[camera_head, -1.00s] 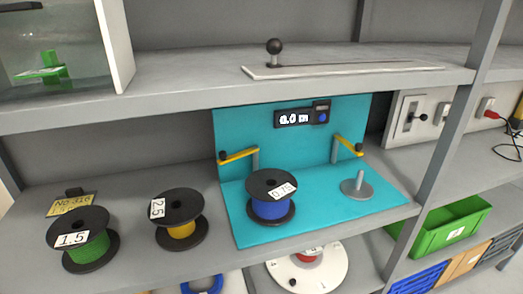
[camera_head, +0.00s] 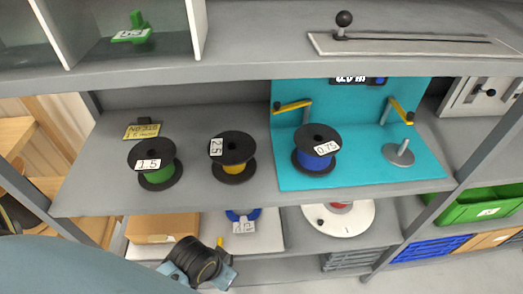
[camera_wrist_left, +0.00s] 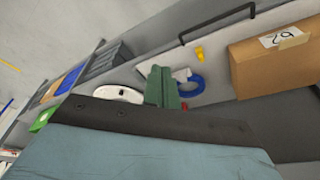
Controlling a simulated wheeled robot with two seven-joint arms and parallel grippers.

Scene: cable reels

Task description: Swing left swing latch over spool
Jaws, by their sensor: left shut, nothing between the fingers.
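The left swing latch (camera_head: 293,106) is a yellow bar with a dark knob on a grey post at the left back of the teal board (camera_head: 355,178). Its bar points left, behind the spool and not over it. The blue spool (camera_head: 314,158) with black flanges and a 0.75 label stands upright on the board's left part; what is under it is hidden. My left gripper (camera_head: 200,264) is low in front of the shelf, well below and left of the latch. Its fingers show closed together and empty in the left wrist view (camera_wrist_left: 160,86). My right gripper is not in view.
A green spool (camera_head: 155,178) and a yellow spool (camera_head: 233,168) stand left of the board. A right yellow latch (camera_head: 402,110) and an empty spindle (camera_head: 404,149) are on its right. An upper shelf (camera_head: 240,66) overhangs. A cardboard box (camera_wrist_left: 270,62) is on the lower shelf.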

